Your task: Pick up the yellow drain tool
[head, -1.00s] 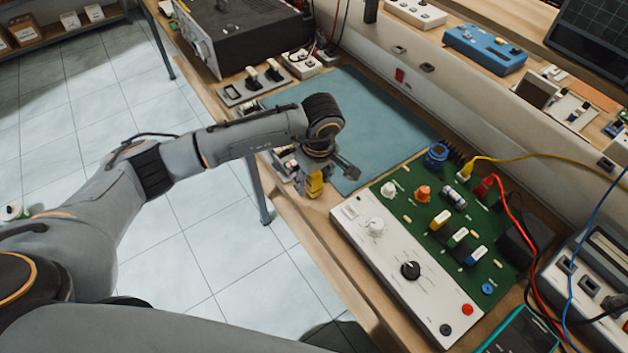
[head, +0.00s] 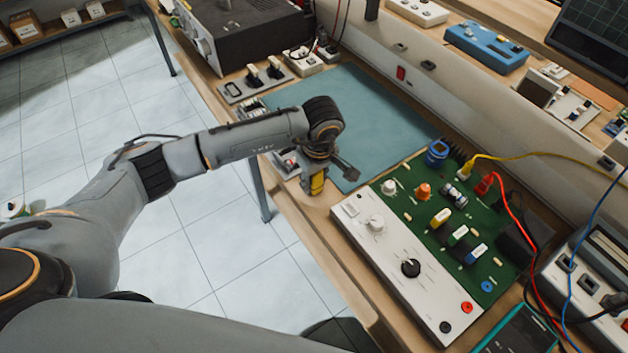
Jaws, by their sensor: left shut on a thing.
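The yellow drain tool (head: 317,184) shows as a small yellow piece under my left gripper, near the front edge of the wooden bench. My left gripper (head: 318,174) points down beside the teal mat and is shut on the yellow drain tool. The gripper and wrist hide much of the tool, so I cannot tell whether it touches the bench. My right gripper is not in view.
A green and white circuit board panel (head: 384,268) lies just right of my left gripper. A teal mat (head: 376,126) lies behind it. A black instrument box (head: 245,40) and switch blocks (head: 254,82) stand farther back. Tiled floor is open at left.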

